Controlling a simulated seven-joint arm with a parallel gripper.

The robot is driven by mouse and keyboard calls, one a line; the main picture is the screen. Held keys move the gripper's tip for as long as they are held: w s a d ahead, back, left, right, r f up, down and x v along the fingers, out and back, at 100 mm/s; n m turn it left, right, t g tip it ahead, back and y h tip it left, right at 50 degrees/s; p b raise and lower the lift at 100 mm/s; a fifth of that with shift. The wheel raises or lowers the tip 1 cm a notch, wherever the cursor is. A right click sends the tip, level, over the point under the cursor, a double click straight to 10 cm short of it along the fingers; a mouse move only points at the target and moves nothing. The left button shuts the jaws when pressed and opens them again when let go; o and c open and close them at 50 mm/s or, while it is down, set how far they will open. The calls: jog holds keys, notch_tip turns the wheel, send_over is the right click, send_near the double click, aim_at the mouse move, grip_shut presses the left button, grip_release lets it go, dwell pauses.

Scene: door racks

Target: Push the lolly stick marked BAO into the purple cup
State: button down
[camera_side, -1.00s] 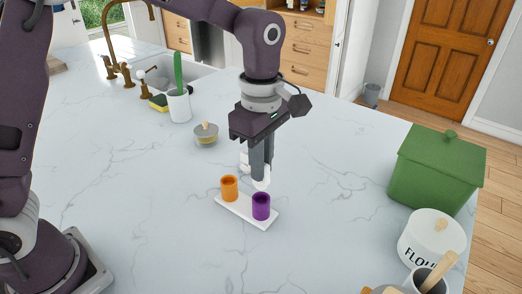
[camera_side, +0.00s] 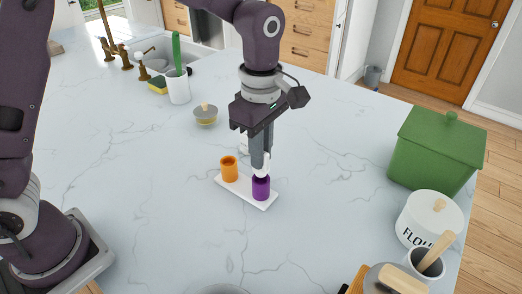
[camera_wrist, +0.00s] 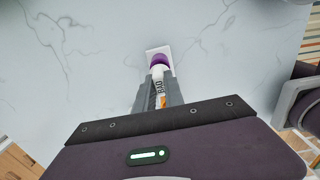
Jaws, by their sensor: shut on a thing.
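My gripper (camera_side: 261,161) is shut on a white lolly stick (camera_side: 264,171). In the wrist view, dark letters reading BAO show on the stick (camera_wrist: 158,80) between the fingers. The purple cup (camera_side: 261,189) stands upright on a small white tray, directly below the gripper. The stick's lower end is at the cup's mouth; I cannot tell how far inside it is. The purple cup also shows in the wrist view (camera_wrist: 159,59), just beyond the stick. The fingers hide part of the stick.
An orange cup (camera_side: 229,169) stands beside the purple one on the white tray (camera_side: 245,195). A white item behind the gripper is partly hidden. Counter around the tray is clear.

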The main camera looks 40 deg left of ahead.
jog(key=shift+f, duration=1.25)
dwell(0.5)
jog(key=c, duration=1.3)
grip_release()
jog(key=shift+c, duration=0.2)
notch_tip(320, 180, up, 7)
jog(key=shift+r, duration=0.1)
